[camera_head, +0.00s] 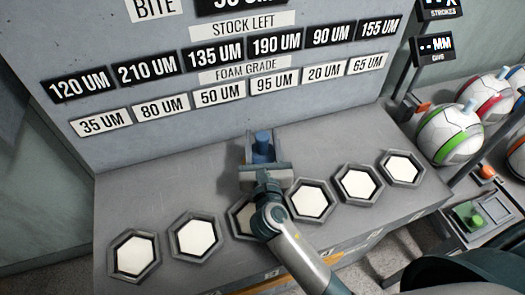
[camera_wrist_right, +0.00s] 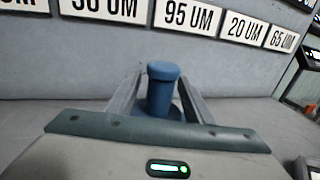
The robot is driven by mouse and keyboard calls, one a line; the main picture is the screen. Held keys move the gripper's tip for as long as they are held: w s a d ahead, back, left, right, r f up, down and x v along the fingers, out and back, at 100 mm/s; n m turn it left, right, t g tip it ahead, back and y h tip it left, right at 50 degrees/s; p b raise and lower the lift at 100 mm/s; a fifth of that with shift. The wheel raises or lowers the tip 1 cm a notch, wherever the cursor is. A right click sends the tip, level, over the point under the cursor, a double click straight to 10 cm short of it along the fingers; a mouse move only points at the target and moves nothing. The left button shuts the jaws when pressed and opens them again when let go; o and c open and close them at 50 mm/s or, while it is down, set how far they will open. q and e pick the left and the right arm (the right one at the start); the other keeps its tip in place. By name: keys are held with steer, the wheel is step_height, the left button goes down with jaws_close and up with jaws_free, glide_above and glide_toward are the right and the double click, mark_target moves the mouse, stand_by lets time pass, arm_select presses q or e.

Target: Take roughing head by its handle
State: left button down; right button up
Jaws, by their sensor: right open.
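A blue upright handle with a round cap, which I take for the roughing head's handle (camera_head: 263,149), stands on the grey bench near the back panel. It also shows in the right wrist view (camera_wrist_right: 162,84), with a wider blue part at its foot. My right gripper (camera_head: 263,158) is open, with one finger on each side of the handle. In the right wrist view the fingers look apart from it, and the gripper's body hides the lower part of the head. My left gripper is not in view.
Hexagonal white pads, such as one at the left (camera_head: 135,254), line the bench front; my right arm partly covers one. The grey panel (camera_head: 210,120) with grade labels rises behind. Balls (camera_head: 449,134) sit on stands at the right, near a green button (camera_head: 474,217).

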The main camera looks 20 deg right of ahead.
steer(key=shift+x, duration=0.95)
jaws_close()
steer(key=shift+r, duration=0.1)
